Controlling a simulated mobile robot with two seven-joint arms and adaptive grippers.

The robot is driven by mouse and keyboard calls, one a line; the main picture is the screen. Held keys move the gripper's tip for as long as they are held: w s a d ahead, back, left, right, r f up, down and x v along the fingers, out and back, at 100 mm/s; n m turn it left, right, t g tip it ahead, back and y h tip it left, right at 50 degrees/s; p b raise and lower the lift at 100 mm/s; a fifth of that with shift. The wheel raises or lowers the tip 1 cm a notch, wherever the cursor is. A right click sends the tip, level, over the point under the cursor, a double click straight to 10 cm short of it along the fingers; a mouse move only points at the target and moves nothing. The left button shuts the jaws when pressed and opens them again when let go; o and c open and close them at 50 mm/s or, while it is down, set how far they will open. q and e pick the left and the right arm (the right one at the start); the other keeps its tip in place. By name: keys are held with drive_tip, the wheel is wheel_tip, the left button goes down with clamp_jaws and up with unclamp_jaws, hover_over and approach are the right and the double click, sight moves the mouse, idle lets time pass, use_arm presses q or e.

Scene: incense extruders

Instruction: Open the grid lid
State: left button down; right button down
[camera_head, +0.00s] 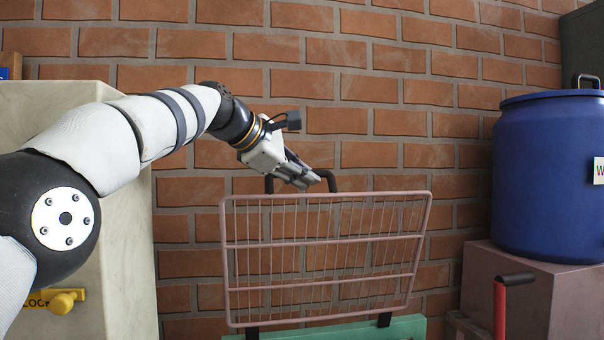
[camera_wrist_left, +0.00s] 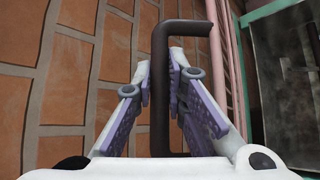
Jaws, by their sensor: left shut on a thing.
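The grid lid (camera_head: 325,262) is a pinkish wire frame with thin bars, standing raised and nearly upright above a green box (camera_head: 400,328). Its black hinges show at its lower edge. A dark handle (camera_head: 329,178) sits on its top edge. My left gripper (camera_head: 308,182) is shut on this handle. In the left wrist view, the fingers of my left gripper (camera_wrist_left: 172,90) lie on both sides of the dark handle bar (camera_wrist_left: 161,60). The pink edge of the lid (camera_wrist_left: 226,60) runs to the right of them. My right gripper is not in view.
A blue barrel (camera_head: 545,180) stands on a brownish block (camera_head: 520,290) at the right. A red lever with a black grip (camera_head: 500,300) stands in front of it. A cream cabinet (camera_head: 125,240) with a yellow knob (camera_head: 62,302) is at the left. A brick wall (camera_head: 360,110) is behind.

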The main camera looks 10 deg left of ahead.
use_arm(q)
drive_tip(key=c, duration=1.9)
unclamp_jaws()
drive_tip(key=shift+w+f, duration=0.1)
drive_tip(key=shift+f, duration=0.1)
drive_tip(key=v, duration=1.2)
